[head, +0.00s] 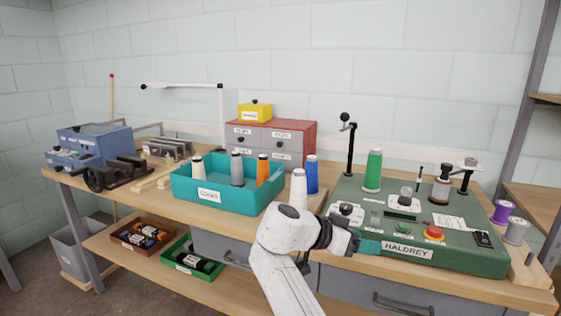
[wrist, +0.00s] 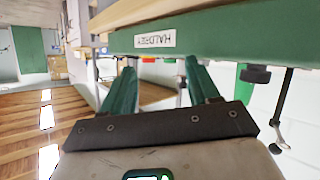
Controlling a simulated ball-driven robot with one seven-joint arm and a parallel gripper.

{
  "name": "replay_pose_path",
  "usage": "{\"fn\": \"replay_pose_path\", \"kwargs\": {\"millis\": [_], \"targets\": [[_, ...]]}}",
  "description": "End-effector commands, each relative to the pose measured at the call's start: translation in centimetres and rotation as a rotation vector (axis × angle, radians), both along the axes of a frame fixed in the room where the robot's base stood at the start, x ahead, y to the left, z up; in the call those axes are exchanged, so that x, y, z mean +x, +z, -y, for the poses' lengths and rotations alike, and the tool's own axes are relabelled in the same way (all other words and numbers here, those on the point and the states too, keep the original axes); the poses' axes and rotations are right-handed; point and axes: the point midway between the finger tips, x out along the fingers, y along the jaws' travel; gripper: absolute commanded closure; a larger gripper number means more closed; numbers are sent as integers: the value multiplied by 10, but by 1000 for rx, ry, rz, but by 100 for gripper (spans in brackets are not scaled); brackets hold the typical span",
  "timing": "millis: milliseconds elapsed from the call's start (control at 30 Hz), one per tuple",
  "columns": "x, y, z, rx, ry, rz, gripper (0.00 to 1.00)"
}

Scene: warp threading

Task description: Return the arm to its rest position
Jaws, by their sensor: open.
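My arm (head: 284,270) reaches up from the bottom of the head view and bends right at its white elbow. My gripper (head: 370,247) is at the front edge of the green HALDREY machine (head: 470,262), just left of its name label. In the wrist view my gripper (wrist: 161,78) shows two green fingers spread apart with nothing between them. The machine's front (wrist: 225,35) appears upside down beyond the fingertips. I cannot tell whether a finger touches the machine.
A teal bin (head: 246,203) with several cones stands left on the bench. A white cone (head: 299,188) and a blue cone (head: 312,175) stand between bin and machine. A green cone (head: 373,171) stands on the machine. Trays lie on the lower shelf (head: 128,250).

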Motion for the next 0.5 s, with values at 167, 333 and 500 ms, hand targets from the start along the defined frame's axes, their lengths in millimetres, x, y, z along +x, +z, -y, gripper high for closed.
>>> {"fn": "replay_pose_path", "kwargs": {"millis": [167,333,500], "targets": [[-50,-90,31,145,75,-226,40],[-110,-157,55,288,172,-408,40],[-181,-207,74,423,289,-555,40]]}}
